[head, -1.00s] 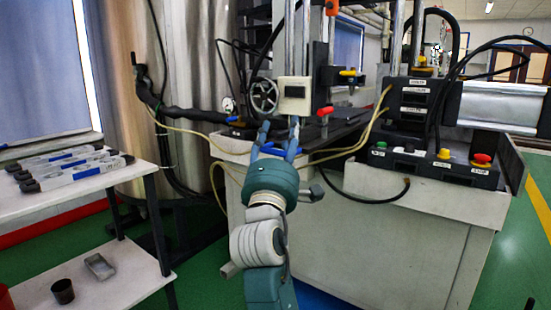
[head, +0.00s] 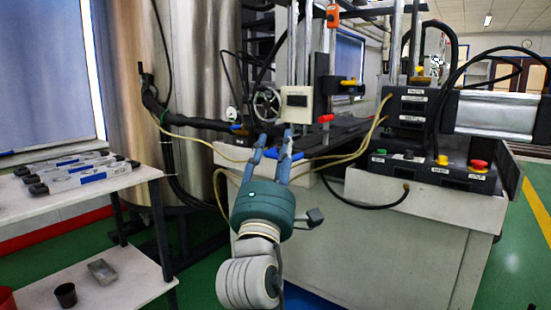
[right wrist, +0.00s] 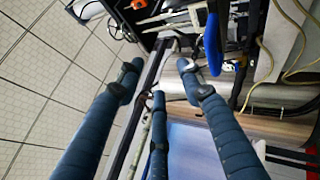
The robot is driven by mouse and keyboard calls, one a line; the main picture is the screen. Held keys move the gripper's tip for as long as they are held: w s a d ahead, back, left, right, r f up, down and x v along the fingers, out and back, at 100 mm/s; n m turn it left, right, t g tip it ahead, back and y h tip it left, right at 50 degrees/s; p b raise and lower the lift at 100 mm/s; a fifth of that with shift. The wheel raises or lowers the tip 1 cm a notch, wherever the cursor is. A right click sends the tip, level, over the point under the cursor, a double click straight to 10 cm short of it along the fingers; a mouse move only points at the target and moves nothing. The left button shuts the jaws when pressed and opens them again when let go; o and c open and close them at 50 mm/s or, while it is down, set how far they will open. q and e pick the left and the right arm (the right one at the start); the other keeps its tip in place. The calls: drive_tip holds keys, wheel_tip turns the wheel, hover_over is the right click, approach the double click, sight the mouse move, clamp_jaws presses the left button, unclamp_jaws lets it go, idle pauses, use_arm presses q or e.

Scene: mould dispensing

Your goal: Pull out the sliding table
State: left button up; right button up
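The blue handle (head: 290,155) is a short bar at the front of the machine, by the dark flat bed (head: 345,132) that looks like the sliding table. In the right wrist view the blue handle (right wrist: 212,45) is upright at upper right, beside the right fingertip. My right gripper (head: 274,142) is in front of the machine with its fingers pointing at it and partly covering the handle. In the right wrist view its fingers (right wrist: 160,72) are spread apart with nothing between them. My left gripper is out of view.
A white cabinet (head: 400,235) stands below the bed, with a button box (head: 435,172) at right. Hoses hang across the front. A white side table (head: 125,185) with several long tools, and a dark cup (head: 66,295) on its lower shelf, stands at left. Green floor lies between.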

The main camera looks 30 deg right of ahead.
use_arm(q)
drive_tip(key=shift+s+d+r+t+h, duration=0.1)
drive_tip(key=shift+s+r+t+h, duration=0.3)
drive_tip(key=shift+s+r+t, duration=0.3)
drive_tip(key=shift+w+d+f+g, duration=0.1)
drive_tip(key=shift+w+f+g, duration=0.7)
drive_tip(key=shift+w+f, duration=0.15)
